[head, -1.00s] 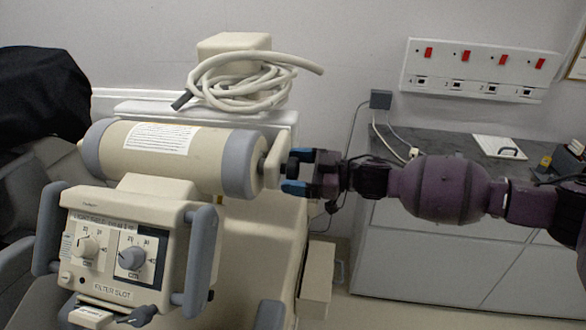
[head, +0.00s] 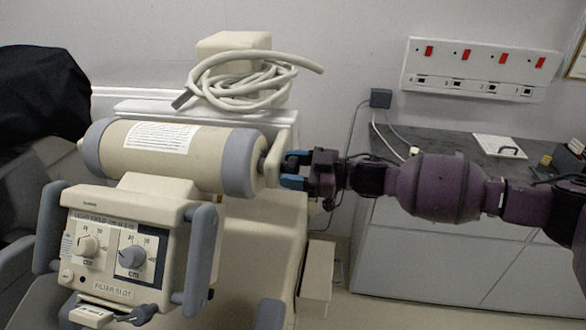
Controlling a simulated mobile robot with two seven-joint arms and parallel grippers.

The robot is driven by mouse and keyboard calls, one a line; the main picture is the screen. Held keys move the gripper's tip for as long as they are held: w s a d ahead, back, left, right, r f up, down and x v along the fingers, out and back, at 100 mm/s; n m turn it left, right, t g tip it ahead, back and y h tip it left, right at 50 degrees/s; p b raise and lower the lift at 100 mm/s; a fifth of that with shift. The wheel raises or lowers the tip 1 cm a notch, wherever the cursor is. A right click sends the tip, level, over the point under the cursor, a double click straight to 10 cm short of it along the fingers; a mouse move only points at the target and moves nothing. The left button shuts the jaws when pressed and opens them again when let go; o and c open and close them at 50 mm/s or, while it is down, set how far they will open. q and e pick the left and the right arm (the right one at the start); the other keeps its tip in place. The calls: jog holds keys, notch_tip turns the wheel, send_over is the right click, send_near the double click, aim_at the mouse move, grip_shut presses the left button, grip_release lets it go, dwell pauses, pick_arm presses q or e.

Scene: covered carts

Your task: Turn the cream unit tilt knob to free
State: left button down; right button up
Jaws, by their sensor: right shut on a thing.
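The cream unit (head: 190,172) is a horizontal cream cylinder with grey end bands and a control box (head: 109,205) hanging under it. Its tilt knob (head: 272,163) is a cream bar on the cylinder's right end. My right gripper (head: 289,170) reaches in from the right, with blue-tipped fingers one above the other at the knob. It is shut on the knob, and the fingers partly hide its right side. I cannot read any free mark near the knob. My left gripper is not in view.
A coiled cream hose (head: 240,85) lies on the ledge behind the cylinder. A dark-topped counter (head: 450,150) stands behind my right arm, below a wall panel (head: 478,72) with red switches. A black cover (head: 40,95) is at the far left.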

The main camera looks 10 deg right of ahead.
jog(key=n, duration=0.8)
jog(key=shift+n, duration=0.3)
jog(key=n, duration=0.3)
jog(key=shift+n+b, duration=0.3)
jog(key=shift+n, duration=0.1)
jog(key=n+b, duration=0.1)
jog(key=n, duration=0.2)
jog(key=shift+n, duration=1)
jog(key=o, duration=0.9)
